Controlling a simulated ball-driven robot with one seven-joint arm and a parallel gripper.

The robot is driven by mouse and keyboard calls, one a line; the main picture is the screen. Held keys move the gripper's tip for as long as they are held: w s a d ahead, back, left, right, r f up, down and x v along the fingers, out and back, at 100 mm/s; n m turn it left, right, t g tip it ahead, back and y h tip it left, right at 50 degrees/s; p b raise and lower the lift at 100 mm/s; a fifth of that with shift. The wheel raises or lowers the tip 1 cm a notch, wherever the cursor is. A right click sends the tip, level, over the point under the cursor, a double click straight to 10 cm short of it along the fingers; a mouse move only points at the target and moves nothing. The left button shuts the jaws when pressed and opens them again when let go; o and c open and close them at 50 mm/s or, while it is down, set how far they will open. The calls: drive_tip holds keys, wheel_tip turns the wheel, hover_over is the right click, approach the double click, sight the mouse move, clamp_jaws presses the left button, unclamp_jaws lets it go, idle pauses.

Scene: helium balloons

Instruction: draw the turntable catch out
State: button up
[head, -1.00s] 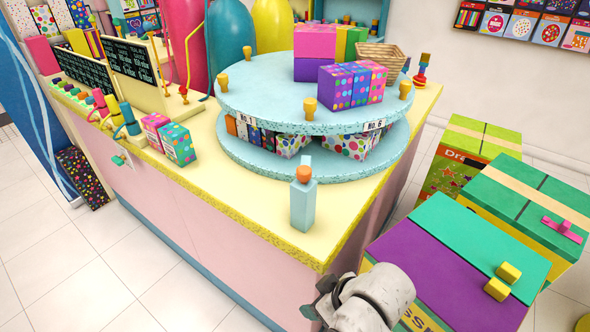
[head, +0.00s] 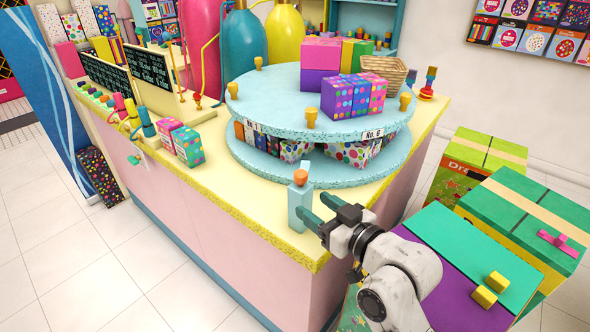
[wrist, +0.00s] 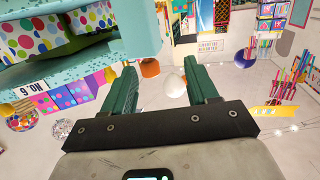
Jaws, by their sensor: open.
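The turntable (head: 290,98) is a light blue two-tier round stand on the yellow counter. The catch appears to be the light blue upright post (head: 298,212) with an orange knob (head: 300,177) at its front. In the wrist view, which looks upside down, the orange knob (wrist: 150,67) shows between and beyond my fingertips. My gripper (head: 312,208) is open and empty, its teal fingers pointing at the post from the right. The fingers also show apart in the wrist view (wrist: 160,75). I cannot tell whether a finger touches the post.
Boxes (head: 352,95) stand on the turntable's top tier, with several spotted ones below. Yellow pegs (head: 311,117) line the top rim. Two small gift boxes (head: 187,145) stand left on the counter. Large boxes (head: 470,250) stand on the right.

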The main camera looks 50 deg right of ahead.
sight(301, 179)
drive_tip(key=shift+t+h, duration=0.4)
drive_tip(key=shift+t, duration=0.3)
drive_tip(key=w+d, duration=0.1)
drive_tip(key=w, duration=0.2)
drive_tip(key=w+d+r+p, duration=0.1)
drive_tip(key=w, duration=0.2)
drive_tip(key=w+d+r+p, duration=0.1)
drive_tip(key=w+d, duration=0.1)
drive_tip(key=w, duration=0.2)
drive_tip(key=shift+r, duration=0.25)
drive_tip(key=shift+c, duration=0.3)
drive_tip(key=shift+s, duration=0.1)
clamp_jaws()
